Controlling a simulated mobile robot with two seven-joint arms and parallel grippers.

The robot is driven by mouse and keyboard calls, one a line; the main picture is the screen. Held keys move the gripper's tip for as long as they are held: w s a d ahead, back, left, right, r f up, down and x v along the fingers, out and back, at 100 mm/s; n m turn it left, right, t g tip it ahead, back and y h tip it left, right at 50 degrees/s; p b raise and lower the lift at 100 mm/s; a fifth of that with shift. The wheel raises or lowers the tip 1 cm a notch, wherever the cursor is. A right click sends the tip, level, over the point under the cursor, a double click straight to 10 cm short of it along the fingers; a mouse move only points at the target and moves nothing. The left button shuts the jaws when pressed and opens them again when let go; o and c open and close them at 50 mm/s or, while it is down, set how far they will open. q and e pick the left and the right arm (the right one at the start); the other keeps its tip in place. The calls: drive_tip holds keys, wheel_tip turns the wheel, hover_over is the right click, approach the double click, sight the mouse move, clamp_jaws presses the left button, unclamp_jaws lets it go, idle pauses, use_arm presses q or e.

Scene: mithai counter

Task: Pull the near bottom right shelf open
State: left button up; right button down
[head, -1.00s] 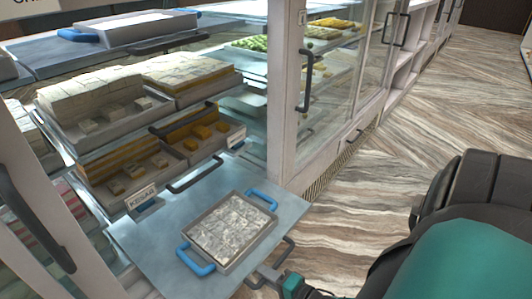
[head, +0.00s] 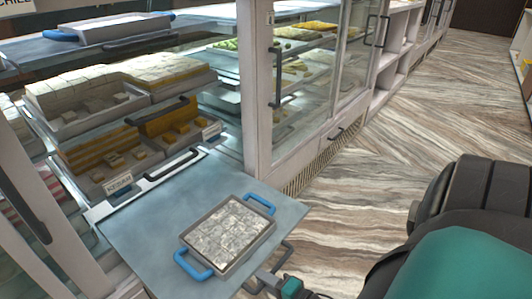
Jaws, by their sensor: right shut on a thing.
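The near bottom right shelf (head: 145,240) is a pale blue-grey panel standing well out of the cabinet over the floor. A grey tray (head: 208,237) of silvery-white sweets with blue handles rests on it. A dark bar handle (head: 284,256) shows at the shelf's front edge. My right gripper (head: 272,283) is at this handle, low in the picture, and is shut on it. The fingertips are small and partly cut off from clear view. My left gripper is out of the picture.
Upper shelves hold trays of white sweets (head: 75,93) and orange sweets (head: 172,125). A closed glass cabinet door (head: 305,90) stands to the right. The wood-patterned floor (head: 420,110) is clear.

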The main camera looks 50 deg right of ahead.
drive_tip(key=c, duration=1.2)
unclamp_jaws()
drive_tip(key=shift+o, duration=0.2)
